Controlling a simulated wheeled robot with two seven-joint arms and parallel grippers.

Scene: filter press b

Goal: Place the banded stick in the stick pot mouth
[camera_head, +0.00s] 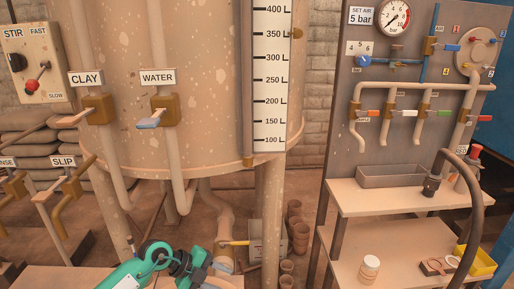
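My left arm comes in at the bottom, teal with dark parts. My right gripper is not in view. I cannot make out the banded stick with certainty. I cannot identify the stick pot or its mouth either.
The large tank (190,80) with its level scale (271,80) fills the middle. A shelf unit (400,196) stands right, with a grey tray (390,176), a white jar (369,268), a yellow bin (482,262) and a dark hose (477,215). Brown pots (301,237) stand on the floor.

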